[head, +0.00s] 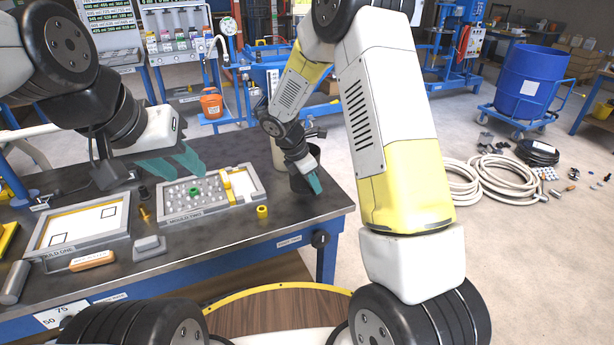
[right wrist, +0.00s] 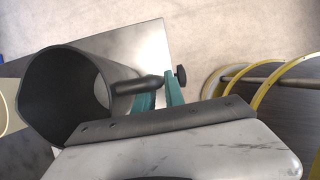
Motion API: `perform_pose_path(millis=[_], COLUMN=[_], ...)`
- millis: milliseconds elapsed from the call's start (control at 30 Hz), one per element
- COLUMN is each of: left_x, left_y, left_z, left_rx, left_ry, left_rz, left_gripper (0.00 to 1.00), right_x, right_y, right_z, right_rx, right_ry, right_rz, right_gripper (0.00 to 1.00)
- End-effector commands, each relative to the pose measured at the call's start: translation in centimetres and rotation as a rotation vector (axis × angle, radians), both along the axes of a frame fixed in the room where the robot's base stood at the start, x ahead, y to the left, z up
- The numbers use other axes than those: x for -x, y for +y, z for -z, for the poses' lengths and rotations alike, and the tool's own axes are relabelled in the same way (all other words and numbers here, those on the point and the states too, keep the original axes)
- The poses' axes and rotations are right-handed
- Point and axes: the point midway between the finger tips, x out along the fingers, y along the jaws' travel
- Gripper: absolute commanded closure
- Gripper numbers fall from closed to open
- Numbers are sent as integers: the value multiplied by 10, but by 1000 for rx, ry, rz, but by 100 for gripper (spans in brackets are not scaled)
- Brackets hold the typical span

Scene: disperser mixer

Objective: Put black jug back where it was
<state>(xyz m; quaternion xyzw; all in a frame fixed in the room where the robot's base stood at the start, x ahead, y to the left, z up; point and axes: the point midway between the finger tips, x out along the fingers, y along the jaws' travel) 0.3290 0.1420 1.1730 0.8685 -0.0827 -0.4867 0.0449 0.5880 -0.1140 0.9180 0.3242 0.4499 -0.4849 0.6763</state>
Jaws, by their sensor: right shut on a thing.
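The black jug (head: 301,174) stands near the right end of the dark workbench in the head view, partly hidden by my right gripper. In the right wrist view the black jug (right wrist: 65,95) shows its open mouth at the left, with its handle pointing right. My right gripper (head: 314,184) is shut on the handle; its teal fingers (right wrist: 160,98) lie on both sides of it in the right wrist view. I cannot tell whether the jug touches the bench. My left gripper (head: 176,165) is over the left part of the bench, its teal fingers apart and empty.
Mould two (head: 185,213), a tray with grey pieces, lies left of the jug. Mould one (head: 75,231) is further left. A pale container (head: 278,152) stands beside the jug. The bench's right end is clear.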

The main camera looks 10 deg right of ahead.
Motion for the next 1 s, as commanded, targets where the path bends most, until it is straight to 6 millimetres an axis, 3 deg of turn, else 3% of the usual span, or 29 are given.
perform_pose_path(millis=[267, 500, 867, 900, 1000], left_x=[0, 0, 0, 0, 0], left_y=[0, 0, 0, 0, 0], left_z=[0, 0, 0, 0, 0], left_rx=[0, 0, 0, 0, 0], left_ry=[0, 0, 0, 0, 0], left_rz=[0, 0, 0, 0, 0], left_gripper=[64, 64, 64, 64, 64], right_x=[-22, -20, -20, -20, -20], right_y=[-4, -3, -3, -3, -3], right_z=[1, 35, 39, 40, 40], right_rx=[-1, 0, 0, 0, 0], right_ry=[-2, 1, -1, 0, -1], right_rz=[1, -2, -2, -2, -1], right_gripper=[100, 100, 100, 80, 64])
